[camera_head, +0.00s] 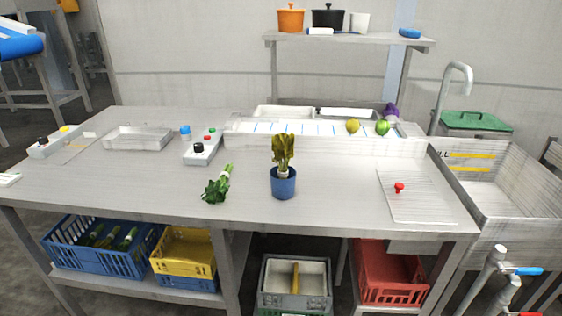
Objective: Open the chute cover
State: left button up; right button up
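A flat, pale ridged plate (424,205) with a red knob (399,187) lies flush on the right end of the steel table; it looks like the chute cover, and it is closed. A grey chute-like part (405,246) shows under the table below it, above a red crate (392,278). Neither of my grippers is in view.
A blue pot (284,184) with a yellowish leafy plant stands left of the plate, with a green bunch (217,187) further left. A long trough (330,143) runs behind. A sink (500,190) adjoins at right. The table around the plate is clear.

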aim_at(412, 197)
jog(key=l, duration=1.7)
jog(key=i+u, duration=0.05)
jog(key=i, duration=0.05)
